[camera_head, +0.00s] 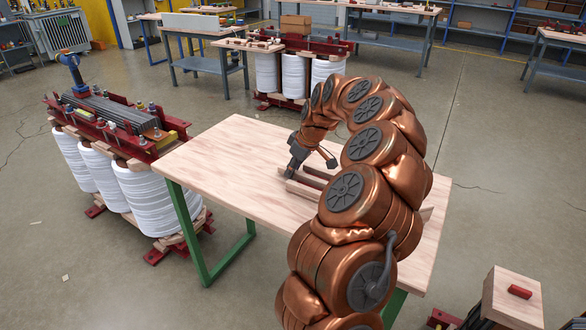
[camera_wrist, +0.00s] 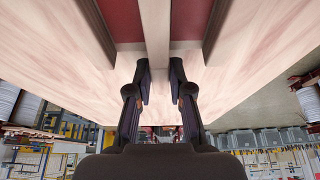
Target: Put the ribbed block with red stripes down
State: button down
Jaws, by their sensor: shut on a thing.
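The ribbed block with red stripes (camera_head: 304,190) is at the middle of the pale wooden table (camera_head: 240,150), partly hidden behind my arm. It has pale wooden ribs with dark red strips between them. In the wrist view the block (camera_wrist: 155,25) fills the top middle, with its middle rib pointing toward my gripper. My gripper (camera_wrist: 159,70) has its two dark fingers closed on either side of that middle rib's end. In the head view my gripper (camera_head: 291,172) is at the block's far left end. I cannot tell whether the block touches the tabletop.
The table's left part is bare. A transformer core with white coils (camera_head: 135,195) stands left of the table, and another (camera_head: 290,75) stands behind it. A wooden box with a red piece (camera_head: 512,300) is at the lower right. Workbenches line the back.

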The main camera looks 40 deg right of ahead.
aim_at(306, 175)
jog(key=c, duration=1.5)
grip_release()
jog(key=shift+f, duration=0.1)
jog(key=o, duration=0.4)
jog(key=shift+o, duration=0.2)
jog(key=v, duration=1.2)
jog(key=shift+a, duration=0.1)
